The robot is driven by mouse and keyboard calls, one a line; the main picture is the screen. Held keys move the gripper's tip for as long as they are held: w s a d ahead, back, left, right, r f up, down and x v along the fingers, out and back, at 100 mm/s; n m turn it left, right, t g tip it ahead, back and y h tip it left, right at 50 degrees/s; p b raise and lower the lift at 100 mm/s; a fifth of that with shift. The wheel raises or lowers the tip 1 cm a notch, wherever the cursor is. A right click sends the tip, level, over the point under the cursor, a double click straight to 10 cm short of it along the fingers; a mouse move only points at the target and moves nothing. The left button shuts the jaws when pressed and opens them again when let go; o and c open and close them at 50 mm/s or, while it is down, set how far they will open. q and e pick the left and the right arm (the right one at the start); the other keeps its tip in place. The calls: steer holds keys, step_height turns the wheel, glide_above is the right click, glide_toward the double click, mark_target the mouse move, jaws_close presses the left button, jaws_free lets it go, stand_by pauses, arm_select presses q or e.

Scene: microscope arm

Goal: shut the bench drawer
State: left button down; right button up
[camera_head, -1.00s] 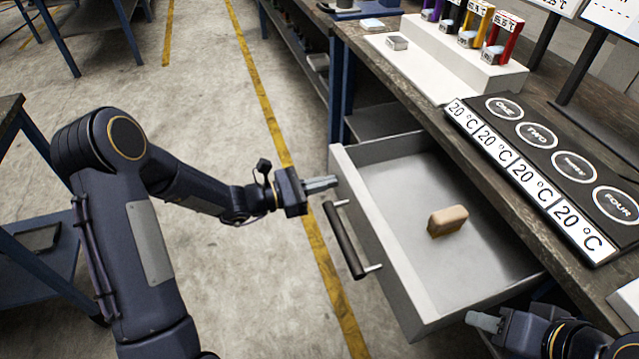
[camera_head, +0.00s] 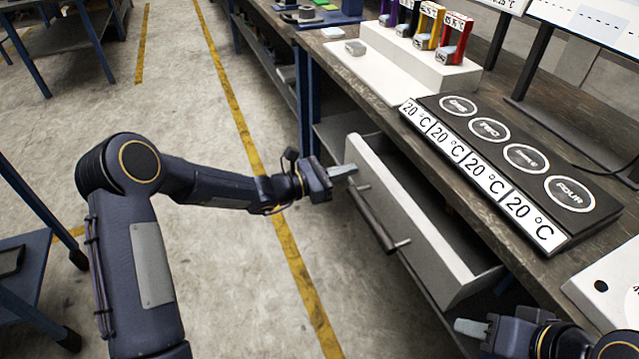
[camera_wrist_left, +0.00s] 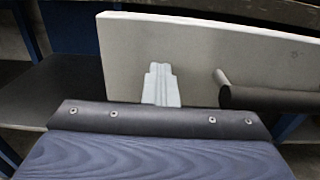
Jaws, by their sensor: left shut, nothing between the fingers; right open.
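The bench drawer (camera_head: 422,239) is partly open, sticking out from under the bench top. Its white front panel carries a dark bar handle (camera_head: 374,221). In the left wrist view the shut fingers (camera_wrist_left: 161,84) lie against or very close to the white front panel (camera_wrist_left: 205,55), beside the handle (camera_wrist_left: 265,98). My right gripper (camera_head: 470,328) is open, below the near end of the drawer.
The bench top (camera_head: 375,88) holds a black four-place plate (camera_head: 510,160) with 20 °C labels, and a white stand (camera_head: 425,62) with coloured holders. A white box (camera_head: 605,285) sits at the near right. The floor left of the drawer is clear.

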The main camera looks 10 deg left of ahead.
mark_target(386, 159)
arm_select(q)
steer(key=b+x, duration=0.1)
steer(key=x, duration=0.9)
steer(key=shift+w+d+b, duration=0.15)
steer(key=shift+d+b, duration=0.15)
steer(key=shift+w+d+r, duration=0.1)
steer(key=shift+d, duration=0.05)
steer(key=shift+r, duration=0.15)
